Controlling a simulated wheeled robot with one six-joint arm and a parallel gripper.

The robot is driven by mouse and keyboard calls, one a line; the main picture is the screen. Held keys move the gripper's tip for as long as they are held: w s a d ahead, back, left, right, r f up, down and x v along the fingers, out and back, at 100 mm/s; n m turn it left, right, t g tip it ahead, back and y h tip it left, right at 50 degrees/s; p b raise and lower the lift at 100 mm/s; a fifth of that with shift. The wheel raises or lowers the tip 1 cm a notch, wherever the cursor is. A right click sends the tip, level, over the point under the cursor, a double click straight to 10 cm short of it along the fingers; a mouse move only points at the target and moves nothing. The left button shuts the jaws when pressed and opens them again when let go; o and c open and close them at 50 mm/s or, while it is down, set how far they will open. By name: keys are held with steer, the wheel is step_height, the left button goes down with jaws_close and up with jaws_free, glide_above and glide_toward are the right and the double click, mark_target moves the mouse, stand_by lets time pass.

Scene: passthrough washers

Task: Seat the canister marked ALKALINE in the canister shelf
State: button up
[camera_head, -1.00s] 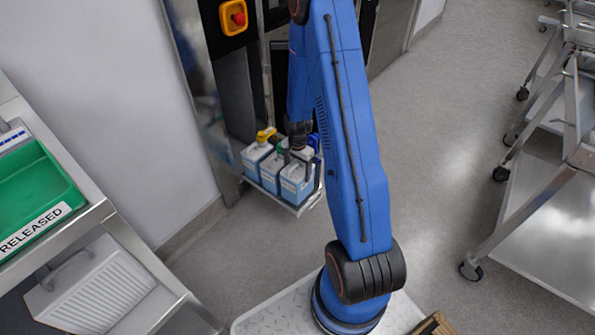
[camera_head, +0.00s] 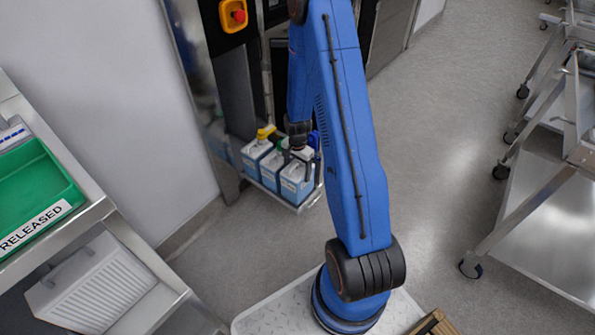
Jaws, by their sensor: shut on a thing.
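Several white canisters with blue labels stand close together on the canister shelf (camera_head: 272,194), low in the open steel cabinet. The left one (camera_head: 256,154) has a yellow cap and the middle one (camera_head: 271,170) has a green cap. My gripper (camera_head: 301,160) reaches down over the front right canister (camera_head: 296,184) and is shut on its top. That canister looks upright and level with its neighbours. I cannot tell whether it rests fully on the shelf. A blue cap shows behind my gripper. The label words are too small to read, so I cannot tell which is ALKALINE.
A red emergency button on a yellow plate (camera_head: 233,15) is on the cabinet above. A steel bench with a green RELEASED tray (camera_head: 38,195) and a white ribbed container (camera_head: 95,285) stands left. A steel cart (camera_head: 530,220) stands right. The floor between is clear.

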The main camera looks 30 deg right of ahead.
steer(key=shift+f, duration=0.6)
stand_by(0.7)
stand_by(0.3)
steer(key=o, duration=2)
steer(key=shift+o, duration=0.8)
